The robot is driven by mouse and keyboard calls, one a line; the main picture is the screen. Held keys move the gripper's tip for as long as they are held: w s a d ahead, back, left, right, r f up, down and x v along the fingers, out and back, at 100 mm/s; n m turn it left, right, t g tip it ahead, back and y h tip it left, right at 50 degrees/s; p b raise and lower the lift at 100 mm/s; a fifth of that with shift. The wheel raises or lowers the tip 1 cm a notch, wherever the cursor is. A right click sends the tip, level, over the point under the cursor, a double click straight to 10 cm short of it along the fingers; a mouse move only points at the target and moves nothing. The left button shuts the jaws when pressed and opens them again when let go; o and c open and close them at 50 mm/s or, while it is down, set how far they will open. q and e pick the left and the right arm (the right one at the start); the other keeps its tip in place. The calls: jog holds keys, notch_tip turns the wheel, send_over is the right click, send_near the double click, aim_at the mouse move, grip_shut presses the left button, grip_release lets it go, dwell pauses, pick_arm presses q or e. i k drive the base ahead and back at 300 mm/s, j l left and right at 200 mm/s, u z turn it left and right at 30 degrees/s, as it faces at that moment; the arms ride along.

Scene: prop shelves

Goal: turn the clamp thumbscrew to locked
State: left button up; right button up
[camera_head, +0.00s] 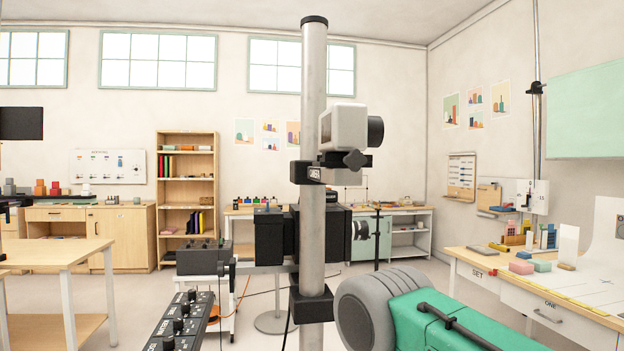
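A grey vertical pole (313,110) stands close in front of me. A black clamp (305,173) with a small white label sits around its upper part. A black lobed thumbscrew (355,159) shows at the clamp's right arm, just under a light grey camera (346,127) with a black lens facing right. I cannot tell from this view whether the thumbscrew is locked. A second black clamp (312,304) sits lower on the pole. Neither of my grippers is in view, and nothing is seen touching the thumbscrew.
A teal box-like body (440,325) with a black handle and a grey round end (364,312) fills the lower right. Black control boxes (182,322) are at lower left. A wooden table (50,255) stands left, a workbench (540,290) right. Space around the thumbscrew looks free.

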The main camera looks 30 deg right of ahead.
aim_at(355, 160)
jog(key=l, duration=0.5)
jog(key=i+l, duration=0.1)
jog(key=l, duration=0.4)
jog(key=i+l, duration=0.1)
jog(key=l, duration=0.4)
jog(key=i, duration=0.3)
